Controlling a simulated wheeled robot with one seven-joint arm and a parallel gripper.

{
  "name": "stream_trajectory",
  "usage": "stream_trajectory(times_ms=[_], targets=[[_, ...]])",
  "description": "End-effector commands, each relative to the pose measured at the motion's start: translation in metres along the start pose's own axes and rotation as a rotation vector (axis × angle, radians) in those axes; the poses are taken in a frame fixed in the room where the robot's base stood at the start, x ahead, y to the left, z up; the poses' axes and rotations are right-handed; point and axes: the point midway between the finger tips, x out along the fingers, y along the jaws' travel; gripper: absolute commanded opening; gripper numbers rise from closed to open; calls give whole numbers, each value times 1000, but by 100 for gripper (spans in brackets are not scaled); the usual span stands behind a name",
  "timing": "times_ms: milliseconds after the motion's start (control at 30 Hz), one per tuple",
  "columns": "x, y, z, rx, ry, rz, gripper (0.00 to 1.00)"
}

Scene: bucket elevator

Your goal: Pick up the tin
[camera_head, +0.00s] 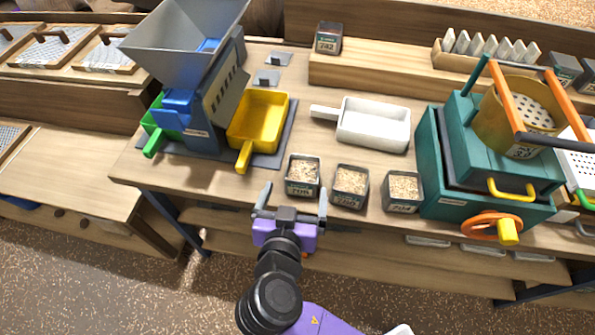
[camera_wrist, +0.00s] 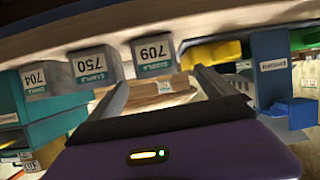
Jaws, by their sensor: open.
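Three small dark tins with pale grainy contents stand in a row near the bench's front edge. The left tin (camera_head: 303,176) has a number that looks like 706 or 709; the middle one (camera_head: 350,187) reads 750 and the right one (camera_head: 402,191) 704. My gripper (camera_head: 294,204) is open and empty, just in front of the left tin and apart from it. In the wrist view, the left tin (camera_wrist: 153,57) shows beyond the open fingers (camera_wrist: 161,78), closest to their gap. The middle tin (camera_wrist: 95,67) and right tin (camera_wrist: 43,80) are off to the left.
A white scoop (camera_head: 374,124) lies behind the tins. A yellow tray (camera_head: 259,121) and a blue-grey hopper machine (camera_head: 200,90) stand to the left. A teal machine (camera_head: 480,165) with an orange handwheel stands close to the right tin. Another tin (camera_head: 328,38) sits on the rear shelf.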

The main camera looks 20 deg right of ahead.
Motion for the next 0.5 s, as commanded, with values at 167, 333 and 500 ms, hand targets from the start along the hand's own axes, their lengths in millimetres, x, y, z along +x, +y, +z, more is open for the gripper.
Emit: stream_trajectory(times_ms=[167, 333, 500], targets=[[5, 4, 2, 38, -9, 18, 95], [30, 5, 2, 39, -10, 19, 95], [56, 5, 2, 39, -9, 17, 95]])
